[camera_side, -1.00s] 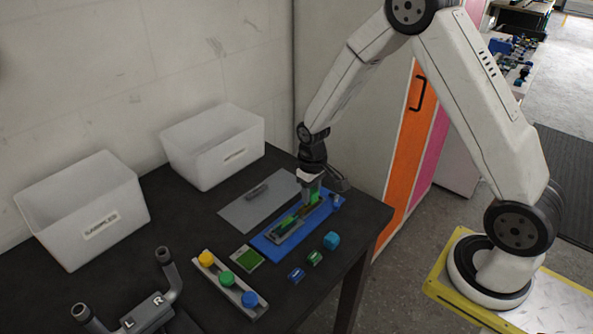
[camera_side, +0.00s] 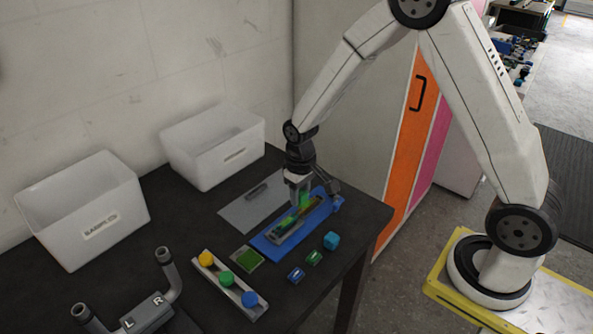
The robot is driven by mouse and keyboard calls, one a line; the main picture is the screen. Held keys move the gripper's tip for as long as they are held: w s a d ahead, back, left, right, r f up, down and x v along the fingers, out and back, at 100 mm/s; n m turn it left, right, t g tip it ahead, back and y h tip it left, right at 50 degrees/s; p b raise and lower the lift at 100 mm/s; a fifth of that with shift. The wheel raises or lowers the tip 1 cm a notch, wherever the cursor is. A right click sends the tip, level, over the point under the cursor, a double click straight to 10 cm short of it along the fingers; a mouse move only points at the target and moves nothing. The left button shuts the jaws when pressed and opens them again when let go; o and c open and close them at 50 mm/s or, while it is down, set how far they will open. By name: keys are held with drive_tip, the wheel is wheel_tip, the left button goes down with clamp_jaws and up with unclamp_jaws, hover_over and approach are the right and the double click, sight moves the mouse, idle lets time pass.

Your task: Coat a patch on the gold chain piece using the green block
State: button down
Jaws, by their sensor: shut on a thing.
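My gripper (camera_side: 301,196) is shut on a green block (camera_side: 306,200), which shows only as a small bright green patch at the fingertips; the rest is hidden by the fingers. It is low over a blue base (camera_side: 265,243). On that base lies a narrow grey holder with the gold chain piece (camera_side: 288,228), dark with gold and green tints. The block is at the chain's upper part; I cannot tell whether they touch.
A grey plate (camera_side: 236,215) with a small grey bar lies behind the base. In front are a green square pad (camera_side: 247,259), a rail with yellow, green and blue knobs (camera_side: 229,281), and small blocks (camera_side: 314,258). Two white bins (camera_side: 215,148) stand against the wall.

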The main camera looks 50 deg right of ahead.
drive_tip(key=shift+r, duration=2.8)
